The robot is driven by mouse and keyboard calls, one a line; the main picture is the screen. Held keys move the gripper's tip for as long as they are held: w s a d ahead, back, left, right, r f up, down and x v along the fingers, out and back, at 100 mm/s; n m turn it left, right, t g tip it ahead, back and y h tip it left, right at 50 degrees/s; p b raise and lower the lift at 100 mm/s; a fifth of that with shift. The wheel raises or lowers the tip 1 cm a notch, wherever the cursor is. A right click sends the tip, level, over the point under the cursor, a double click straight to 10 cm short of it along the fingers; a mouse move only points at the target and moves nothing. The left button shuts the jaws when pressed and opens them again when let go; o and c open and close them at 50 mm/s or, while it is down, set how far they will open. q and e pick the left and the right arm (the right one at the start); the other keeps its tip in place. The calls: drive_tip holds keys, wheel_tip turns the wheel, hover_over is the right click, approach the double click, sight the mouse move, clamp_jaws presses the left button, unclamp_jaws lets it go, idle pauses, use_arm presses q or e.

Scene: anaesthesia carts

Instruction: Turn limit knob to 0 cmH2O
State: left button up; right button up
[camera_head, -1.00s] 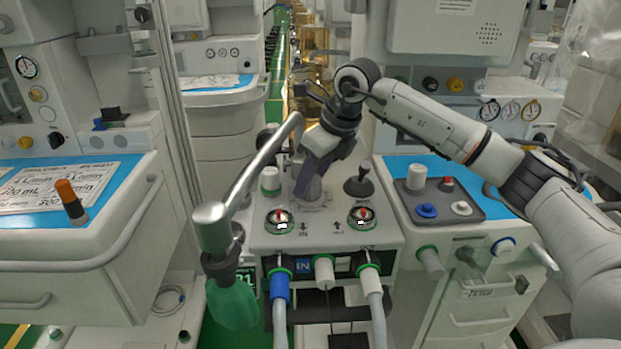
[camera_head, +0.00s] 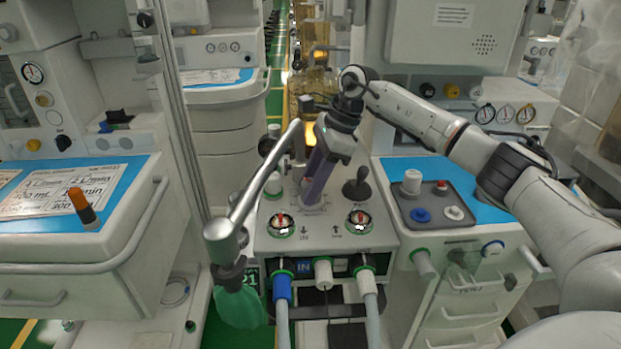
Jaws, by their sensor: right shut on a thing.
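My right gripper (camera_head: 314,188) reaches down with its purple fingers onto the middle of the white breathing-circuit block (camera_head: 331,240). It is shut on the limit knob, of which only the round pale base (camera_head: 312,208) shows below the fingers. The knob's scale and pointer are hidden or too small to read. My left gripper is not in view.
Two round valve domes (camera_head: 281,225) sit at the front of the block, the other on its right (camera_head: 359,222). A black knob (camera_head: 356,189) stands close right of my fingers. A metal bag arm (camera_head: 262,178) with a green bag (camera_head: 240,308) rises on the left.

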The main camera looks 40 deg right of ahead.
drive_tip(key=shift+r+n+g+y, duration=0.1)
drive_tip(key=shift+n+g+y, duration=0.3)
drive_tip(key=shift+n, duration=0.9)
drive_tip(key=shift+p, duration=0.3)
drive_tip(key=o, duration=1)
drive_tip(key=shift+o, duration=0.2)
drive_tip(key=w+v, duration=0.1)
drive_tip(key=v, duration=0.9)
drive_tip(key=shift+s+r, duration=0.15)
drive_tip(key=shift+s, duration=0.25)
drive_tip(key=shift+a, duration=0.15)
